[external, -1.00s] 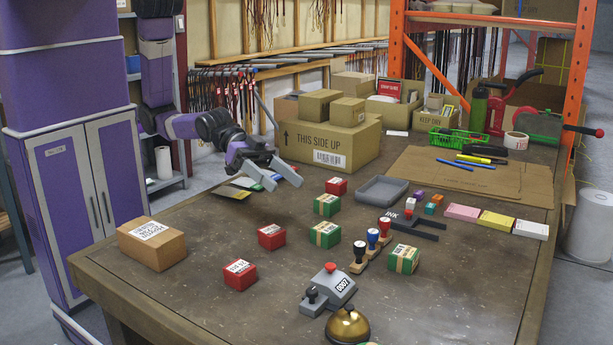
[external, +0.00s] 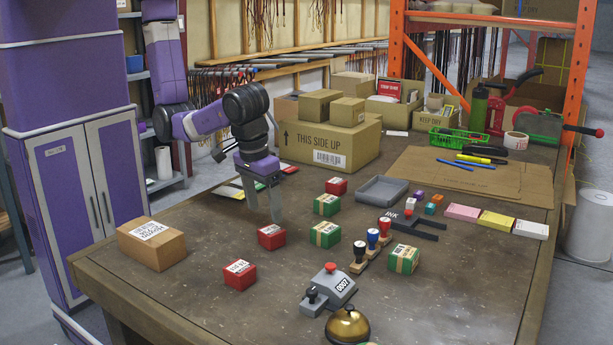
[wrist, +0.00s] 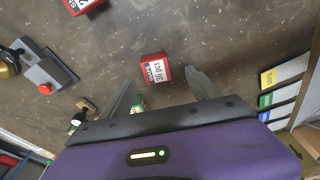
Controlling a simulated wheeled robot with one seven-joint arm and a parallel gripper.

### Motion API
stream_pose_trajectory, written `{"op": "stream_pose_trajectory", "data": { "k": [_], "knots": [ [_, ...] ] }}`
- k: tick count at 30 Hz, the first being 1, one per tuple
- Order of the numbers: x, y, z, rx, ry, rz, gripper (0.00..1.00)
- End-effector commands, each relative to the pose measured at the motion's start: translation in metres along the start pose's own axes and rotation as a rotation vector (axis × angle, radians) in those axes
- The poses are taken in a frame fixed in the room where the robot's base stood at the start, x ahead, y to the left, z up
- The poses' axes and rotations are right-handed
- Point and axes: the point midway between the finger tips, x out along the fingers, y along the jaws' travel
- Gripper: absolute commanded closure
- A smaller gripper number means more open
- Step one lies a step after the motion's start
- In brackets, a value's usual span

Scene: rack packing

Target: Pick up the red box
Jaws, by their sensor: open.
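Three red boxes with white labels are on the table: one in the middle (external: 271,236), one nearer the front (external: 239,275) and one farther back (external: 337,186). My gripper (external: 263,214) points down, open and empty, above and just behind the middle red box in the external view. In the wrist view, a red box (wrist: 154,66) lies just beyond and between the open fingertips (wrist: 160,80). Another red box (wrist: 82,5) is cut off at the top edge of that view.
Green boxes (external: 326,205) stand to the right, near several stamps (external: 372,240). A brown carton (external: 152,244) stands at the left. The table around the middle red box is fairly clear.

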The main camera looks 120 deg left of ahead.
Motion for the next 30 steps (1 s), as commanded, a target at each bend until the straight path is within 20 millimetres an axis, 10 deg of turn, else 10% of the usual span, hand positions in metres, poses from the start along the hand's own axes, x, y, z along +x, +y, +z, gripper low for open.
{"op": "stream_pose_trajectory", "data": {
  "k": [27, 30],
  "knots": [
    [0.074, 0.007, -0.002, 0.003, -0.001, 0.003, 0.29],
    [0.074, 0.007, -0.002, 0.003, -0.001, 0.003, 0.49]
  ]
}}
